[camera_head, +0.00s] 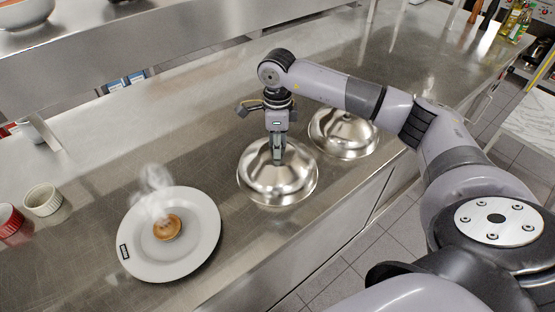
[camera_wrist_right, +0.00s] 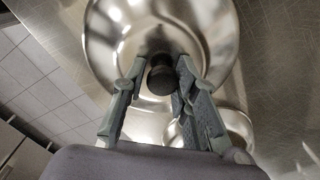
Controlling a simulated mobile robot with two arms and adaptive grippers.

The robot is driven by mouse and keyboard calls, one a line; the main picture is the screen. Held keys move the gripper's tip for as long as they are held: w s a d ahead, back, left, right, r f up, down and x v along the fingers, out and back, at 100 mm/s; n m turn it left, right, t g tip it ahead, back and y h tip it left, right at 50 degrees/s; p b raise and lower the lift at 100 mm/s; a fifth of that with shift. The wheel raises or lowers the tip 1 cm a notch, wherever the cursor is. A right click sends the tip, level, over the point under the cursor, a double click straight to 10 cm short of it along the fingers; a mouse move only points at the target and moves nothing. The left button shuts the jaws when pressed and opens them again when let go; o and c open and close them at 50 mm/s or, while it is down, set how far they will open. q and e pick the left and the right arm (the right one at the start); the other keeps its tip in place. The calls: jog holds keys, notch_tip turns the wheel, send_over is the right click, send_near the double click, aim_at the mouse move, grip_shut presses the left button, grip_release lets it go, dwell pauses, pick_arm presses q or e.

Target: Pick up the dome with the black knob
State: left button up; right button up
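The dome with the black knob (camera_head: 255,183) is a shiny metal cover on the steel counter, near the middle of the head view. It fills the top of the right wrist view (camera_wrist_right: 108,30). My right gripper (camera_head: 278,160) points down over its top. In the wrist view its fingers (camera_wrist_right: 162,70) are spread on either side of the black knob (camera_wrist_right: 161,78), with a small gap visible. The knob is hidden behind the gripper in the head view. My left gripper is not in view.
A second metal dome (camera_head: 345,143) stands close by to the right. A white plate (camera_head: 200,245) with steaming food (camera_head: 167,227) lies to the left. Ramekins (camera_head: 43,200) stand at the far left. A steel shelf (camera_head: 150,40) runs above the back. The counter's front edge is near.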

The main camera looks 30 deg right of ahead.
jog(key=shift+f, duration=0.15)
grip_shut()
